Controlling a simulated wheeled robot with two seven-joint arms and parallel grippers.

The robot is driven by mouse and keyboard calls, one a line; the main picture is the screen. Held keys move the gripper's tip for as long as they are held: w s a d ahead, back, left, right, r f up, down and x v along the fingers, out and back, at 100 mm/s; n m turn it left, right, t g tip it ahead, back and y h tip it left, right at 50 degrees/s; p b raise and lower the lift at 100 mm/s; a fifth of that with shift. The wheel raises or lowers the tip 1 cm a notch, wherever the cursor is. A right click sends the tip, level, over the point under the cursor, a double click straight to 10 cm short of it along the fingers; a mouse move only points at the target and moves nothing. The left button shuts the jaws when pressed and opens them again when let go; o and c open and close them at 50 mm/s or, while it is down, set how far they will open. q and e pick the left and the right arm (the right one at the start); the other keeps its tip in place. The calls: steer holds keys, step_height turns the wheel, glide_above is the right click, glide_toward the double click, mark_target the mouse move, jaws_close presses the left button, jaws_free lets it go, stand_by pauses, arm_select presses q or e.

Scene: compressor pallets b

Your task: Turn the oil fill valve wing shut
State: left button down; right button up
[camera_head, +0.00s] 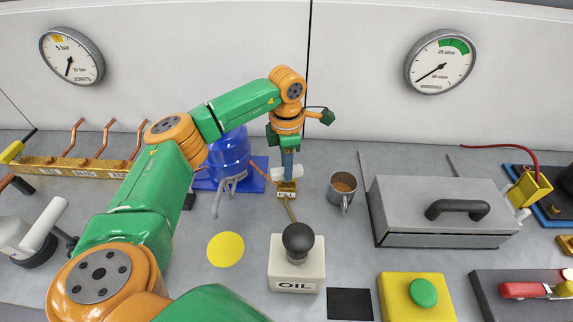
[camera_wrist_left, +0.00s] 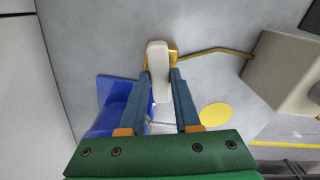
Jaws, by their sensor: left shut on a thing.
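The oil fill valve is a small brass body (camera_head: 286,188) with a pale wing (camera_head: 297,171) on top, behind the cream OIL block (camera_head: 297,270). A thin brass pipe runs from it toward that block. In the left wrist view, the wing (camera_wrist_left: 158,66) is a long rounded white bar, lying roughly across the pipe (camera_wrist_left: 215,50). My left gripper (camera_head: 287,170) points down over the valve. In the left wrist view, its two blue fingers (camera_wrist_left: 160,80) stand on either side of the wing, shut on it. My right gripper is not in view.
A blue compressor tank (camera_head: 230,150) stands close left of the valve. A metal mug (camera_head: 342,189) stands close right, before a grey lidded box (camera_head: 440,211). The OIL block's black knob (camera_head: 298,238) rises in front. A yellow disc (camera_head: 226,249) lies flat on the bench.

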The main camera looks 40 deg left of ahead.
arm_select(q)
steer(key=shift+m, duration=1.3)
steer(key=shift+r, duration=0.1)
steer(key=c, duration=0.6)
jaws_free()
step_height(320, 180, up, 6)
steer(key=shift+w+r+b, duration=0.1)
steer(key=shift+b, duration=0.7)
steer(key=shift+r, duration=0.4)
steer(key=shift+m, duration=0.3)
steer(key=shift+f, duration=0.1)
